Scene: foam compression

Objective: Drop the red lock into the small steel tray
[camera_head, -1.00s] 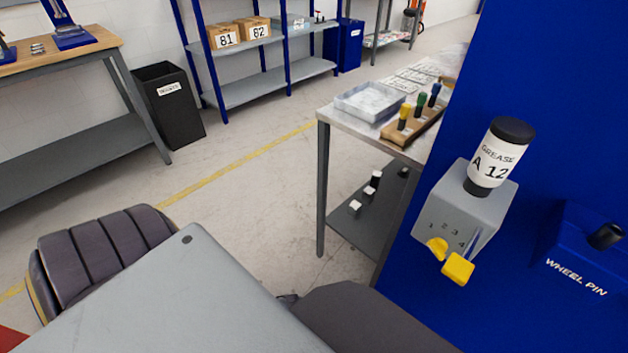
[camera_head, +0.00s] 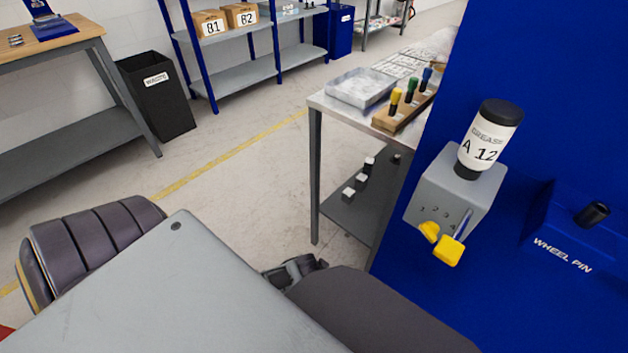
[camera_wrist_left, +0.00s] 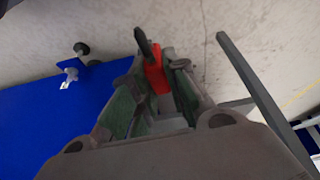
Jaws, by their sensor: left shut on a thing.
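The red lock (camera_wrist_left: 155,77) with a dark shackle is between the fingers of my left gripper (camera_wrist_left: 156,86) in the left wrist view. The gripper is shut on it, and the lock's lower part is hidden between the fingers. Bare floor shows behind it. A shallow grey metal tray (camera_head: 360,88) sits on the near end of a steel table in the head view, apart from the lock. My right gripper cannot be made out in these frames.
The steel table (camera_head: 328,103) also bears a wooden block (camera_head: 404,112) with coloured-handled tools beside the tray. A blue panel (camera_head: 585,110) stands at the right with a grease bottle (camera_head: 488,140) on a grey box. A waste bin (camera_head: 157,97) stands left; floor between is clear.

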